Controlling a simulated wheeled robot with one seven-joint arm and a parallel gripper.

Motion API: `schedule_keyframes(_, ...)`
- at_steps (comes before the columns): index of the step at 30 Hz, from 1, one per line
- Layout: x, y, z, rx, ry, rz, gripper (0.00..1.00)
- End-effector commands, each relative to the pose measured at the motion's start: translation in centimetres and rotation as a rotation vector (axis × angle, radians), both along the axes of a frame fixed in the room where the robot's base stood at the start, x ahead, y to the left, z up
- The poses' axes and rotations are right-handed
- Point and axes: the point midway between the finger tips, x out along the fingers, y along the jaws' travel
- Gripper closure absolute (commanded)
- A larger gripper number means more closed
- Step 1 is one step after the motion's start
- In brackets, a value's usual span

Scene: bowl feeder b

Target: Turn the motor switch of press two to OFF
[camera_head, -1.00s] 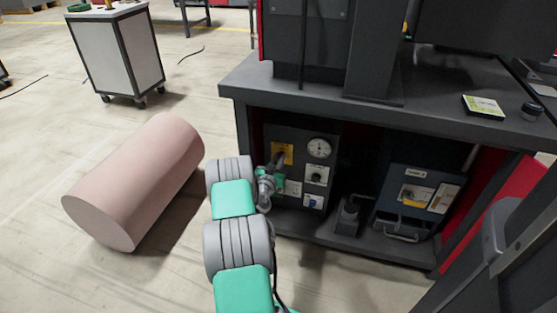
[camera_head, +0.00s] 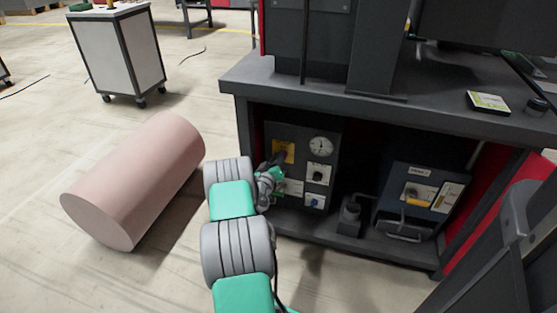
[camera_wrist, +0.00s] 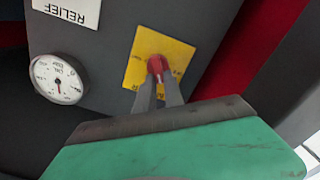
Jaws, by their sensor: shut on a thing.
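A yellow plate (camera_wrist: 176,52) with a red switch handle (camera_wrist: 157,65) sits on a dark grey panel (camera_wrist: 110,45) in the wrist view. My gripper (camera_wrist: 158,84) is shut on the red handle, with its grey fingers on either side of it. The lettering on the plate is too small to read, so I cannot tell the switch's setting. In the head view the yellow plate (camera_head: 288,147) is at the panel's upper left, and my gripper (camera_head: 279,159) reaches it from the left. The handle is hidden there.
A round gauge (camera_head: 321,146) and several smaller controls share the panel under the bench (camera_head: 420,115). A blue-grey box (camera_head: 420,190) stands on the shelf to the right. A pink cylinder (camera_head: 135,180) lies on the floor to the left of my arm.

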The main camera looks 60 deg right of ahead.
Motion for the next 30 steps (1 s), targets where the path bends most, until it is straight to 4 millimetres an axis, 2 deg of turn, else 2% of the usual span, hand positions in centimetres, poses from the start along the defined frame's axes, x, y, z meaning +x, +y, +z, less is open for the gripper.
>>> schedule_keyframes(21, 0.7, 0.1, -0.9, -0.104, 0.662, 0.001, 1.0)
schedule_keyframes(30, 0.7, 0.1, -1.2, -0.137, 0.87, 0.001, 1.0)
